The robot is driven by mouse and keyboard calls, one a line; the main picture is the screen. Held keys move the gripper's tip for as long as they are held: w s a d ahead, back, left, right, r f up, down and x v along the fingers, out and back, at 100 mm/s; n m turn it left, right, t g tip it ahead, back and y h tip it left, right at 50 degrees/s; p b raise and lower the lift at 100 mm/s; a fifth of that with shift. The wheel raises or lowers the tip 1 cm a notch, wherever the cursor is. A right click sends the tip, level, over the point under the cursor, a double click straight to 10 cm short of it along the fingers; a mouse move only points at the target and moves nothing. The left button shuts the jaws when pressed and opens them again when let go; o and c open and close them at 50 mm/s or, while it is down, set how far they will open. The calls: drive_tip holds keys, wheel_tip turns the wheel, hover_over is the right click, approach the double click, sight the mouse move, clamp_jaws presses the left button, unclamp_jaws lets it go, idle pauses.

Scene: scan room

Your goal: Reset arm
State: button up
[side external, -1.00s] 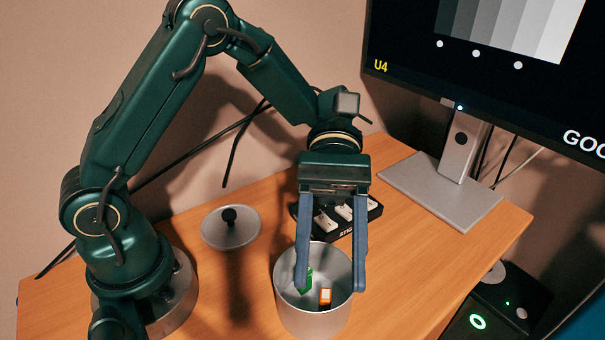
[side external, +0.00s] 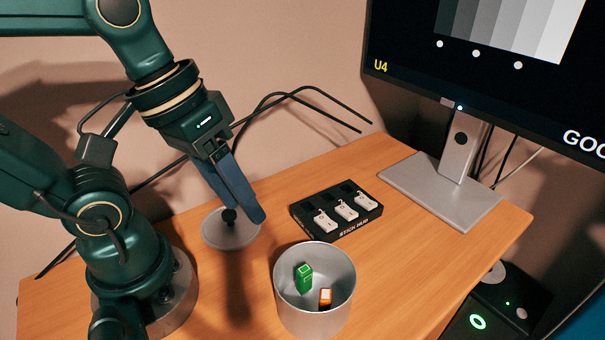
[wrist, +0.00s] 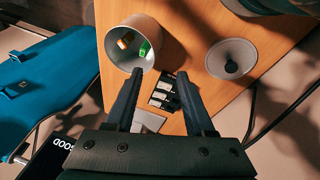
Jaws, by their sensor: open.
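My gripper (side external: 247,214) is open and empty, raised over the left part of the desk. In the side view its fingers overlap the knob of the grey lid (side external: 216,238). In the wrist view my gripper (wrist: 159,74) has its fingers apart, and the lid (wrist: 243,50) lies clear to their right. The metal pot (side external: 313,318) stands open on the desk, with a green stick (side external: 304,277) and an orange stick (side external: 325,296) inside. The pot (wrist: 118,35) is up and left of the fingers in the wrist view.
The black stick hub (side external: 322,233) holds three white sticks (side external: 346,210) behind the pot. A monitor stand (side external: 440,190) is at the right on the wooden desk (side external: 420,265). Black cables (side external: 300,92) run along the wall. A black box (side external: 495,305) sits beyond the desk's right edge.

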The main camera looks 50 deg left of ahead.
drive_tip(key=a, duration=0.1)
drive_tip(key=w+a+m+t+y, duration=0.1)
drive_tip(key=a+m+t, duration=0.1)
drive_tip(key=shift+w+a+f+y, duration=0.2)
drive_tip(key=shift+w+f+y, duration=0.15)
drive_tip(key=shift+w+y, duration=0.05)
